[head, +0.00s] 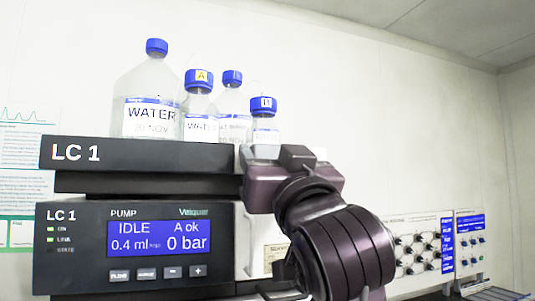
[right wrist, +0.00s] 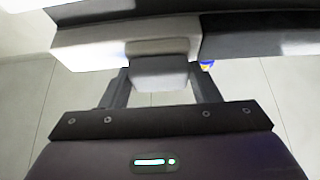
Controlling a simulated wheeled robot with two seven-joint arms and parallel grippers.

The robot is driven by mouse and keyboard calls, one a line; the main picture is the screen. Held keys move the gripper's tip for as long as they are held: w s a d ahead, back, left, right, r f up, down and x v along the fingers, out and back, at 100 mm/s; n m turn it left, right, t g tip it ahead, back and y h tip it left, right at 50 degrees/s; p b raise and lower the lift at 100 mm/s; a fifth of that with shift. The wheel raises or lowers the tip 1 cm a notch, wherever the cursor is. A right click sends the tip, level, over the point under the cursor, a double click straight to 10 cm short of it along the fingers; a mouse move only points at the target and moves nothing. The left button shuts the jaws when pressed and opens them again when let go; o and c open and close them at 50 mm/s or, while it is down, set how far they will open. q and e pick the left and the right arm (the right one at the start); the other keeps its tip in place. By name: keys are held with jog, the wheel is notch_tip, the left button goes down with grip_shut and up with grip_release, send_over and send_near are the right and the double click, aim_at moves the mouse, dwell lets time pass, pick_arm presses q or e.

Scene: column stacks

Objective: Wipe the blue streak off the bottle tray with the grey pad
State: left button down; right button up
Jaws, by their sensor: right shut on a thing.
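The bottle tray (head: 150,153) is the dark top unit marked LC 1, seen from the front and slightly below. Its upper surface is hidden in the head view, and I can make out no blue streak. My right gripper (head: 263,158) is at the tray's right end, in front of the small bottle. In the right wrist view its two fingers are shut on the grey pad (right wrist: 160,73). The pad is close to the light edge above it; I cannot tell whether they touch. My left gripper is not in view.
Several clear bottles with blue caps stand on the tray, including a large WATER bottle (head: 148,95) and a small one (head: 264,125) near my right gripper. The pump unit (head: 80,270) is below. Another instrument (head: 420,250) stands at the right.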

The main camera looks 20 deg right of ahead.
jog(key=d+p, duration=0.1)
jog(key=d, duration=0.1)
jog(key=shift+d+r+p, duration=0.15)
jog(key=shift+d+p, duration=0.15)
jog(key=shift+p, duration=0.1)
jog(key=d+p, duration=0.5)
jog(key=a+b, duration=0.6)
jog(key=a, duration=0.1)
jog(key=shift+f, duration=0.3)
jog(key=shift+a+r+b, duration=0.15)
jog(key=shift+a+b, duration=0.4)
jog(key=shift+a, duration=0.1)
